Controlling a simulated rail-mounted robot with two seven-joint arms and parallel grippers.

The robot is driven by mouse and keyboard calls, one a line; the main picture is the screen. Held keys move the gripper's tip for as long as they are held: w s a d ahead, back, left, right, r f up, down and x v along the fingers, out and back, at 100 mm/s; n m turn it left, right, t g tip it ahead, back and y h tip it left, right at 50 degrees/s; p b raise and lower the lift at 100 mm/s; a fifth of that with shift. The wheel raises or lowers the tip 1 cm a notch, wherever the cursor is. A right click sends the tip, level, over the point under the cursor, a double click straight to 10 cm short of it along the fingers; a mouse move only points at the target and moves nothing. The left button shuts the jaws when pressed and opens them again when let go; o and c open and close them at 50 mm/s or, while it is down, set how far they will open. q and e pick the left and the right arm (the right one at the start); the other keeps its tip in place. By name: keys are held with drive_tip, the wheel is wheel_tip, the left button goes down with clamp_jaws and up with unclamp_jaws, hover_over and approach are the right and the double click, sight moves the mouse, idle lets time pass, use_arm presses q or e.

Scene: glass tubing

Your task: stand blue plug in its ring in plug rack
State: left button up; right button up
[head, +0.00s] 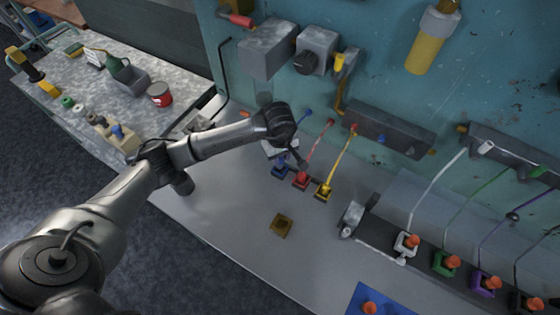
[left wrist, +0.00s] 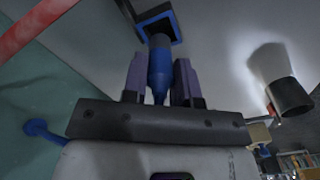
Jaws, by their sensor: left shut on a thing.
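My left gripper (head: 286,152) is low over the back of the bench, at the blue square ring (head: 280,172). In the left wrist view its two fingers (left wrist: 160,82) are shut on the blue plug (left wrist: 159,66), one on each side. The plug points at the blue ring's dark opening (left wrist: 151,14), and its far end overlaps the ring's near edge. I cannot tell whether the tip is inside or just above it. The gripper hides most of the plug in the head view. My right gripper is not in view.
A red ring (head: 301,181) and a yellow ring (head: 324,191), with hoses rising from them, stand close to the right of the blue one. A brown square (head: 282,225) lies on clear bench in front. A grey-and-black cylinder (left wrist: 280,82) shows in the wrist view.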

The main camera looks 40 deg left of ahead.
sight(280, 163)
use_arm(q)
drive_tip(key=shift+f, duration=1.8)
drive_tip(key=shift+f, duration=0.15)
drive_tip(key=o, duration=0.9)
drive_tip(key=shift+o, duration=0.2)
